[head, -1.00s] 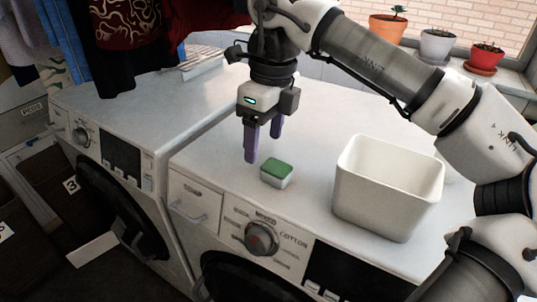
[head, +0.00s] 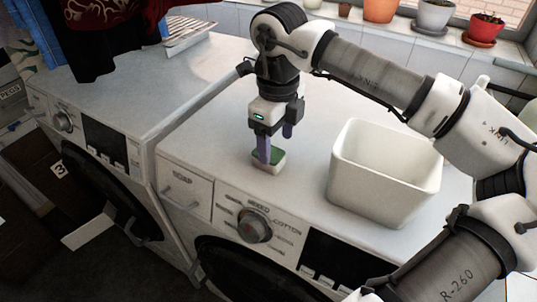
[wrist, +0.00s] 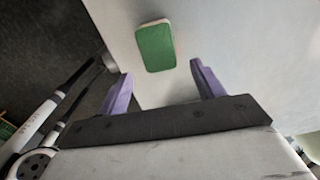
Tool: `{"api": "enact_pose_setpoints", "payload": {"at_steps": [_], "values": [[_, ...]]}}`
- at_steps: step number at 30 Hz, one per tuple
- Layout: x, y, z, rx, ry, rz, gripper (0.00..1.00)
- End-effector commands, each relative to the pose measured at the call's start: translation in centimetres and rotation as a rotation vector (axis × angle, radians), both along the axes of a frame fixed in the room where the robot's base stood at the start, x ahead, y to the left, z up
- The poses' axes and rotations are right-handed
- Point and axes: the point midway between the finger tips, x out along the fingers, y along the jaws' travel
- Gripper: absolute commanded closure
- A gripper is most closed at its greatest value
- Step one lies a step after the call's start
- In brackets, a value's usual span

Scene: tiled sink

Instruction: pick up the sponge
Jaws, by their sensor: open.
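The sponge (head: 276,160) has a green top and a pale lower layer. It lies on top of the right-hand washing machine (head: 215,150), near its front edge. In the wrist view the sponge (wrist: 155,47) lies ahead of the fingertips, between their lines and nearer the left finger's side. My gripper (head: 276,148) points down over the sponge, its purple fingers apart and empty. In the head view one finger hides part of the sponge. The wrist view also shows my gripper (wrist: 162,80) with a gap between its fingers and the sponge.
A white open bin (head: 345,180) stands on the same machine, right of the sponge. A second washing machine (head: 120,85) stands to the left. Flower pots (head: 433,16) line the sill behind. The machine top behind the sponge is clear.

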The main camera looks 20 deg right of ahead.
Motion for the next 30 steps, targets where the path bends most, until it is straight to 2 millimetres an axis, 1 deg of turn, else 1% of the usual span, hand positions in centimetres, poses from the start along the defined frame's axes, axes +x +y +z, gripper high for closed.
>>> {"api": "enact_pose_setpoints", "payload": {"at_steps": [2,5,9,12,19,20,30], "values": [[0.0,0.0,-0.4,0.001,0.001,0.0,0.33],[0.0,0.1,-1.7,0.003,0.003,0.001,0.33],[0.1,0.1,-3.9,0.002,0.002,0.001,0.33],[0.1,0.1,-4.9,0.002,0.001,0.001,0.33],[0.2,0.1,-5.2,0.001,-0.001,0.0,0.33],[0.2,0.1,-5.2,0.001,-0.001,0.0,0.34],[0.2,0.1,-5.2,0.001,-0.001,0.0,0.79]]}}
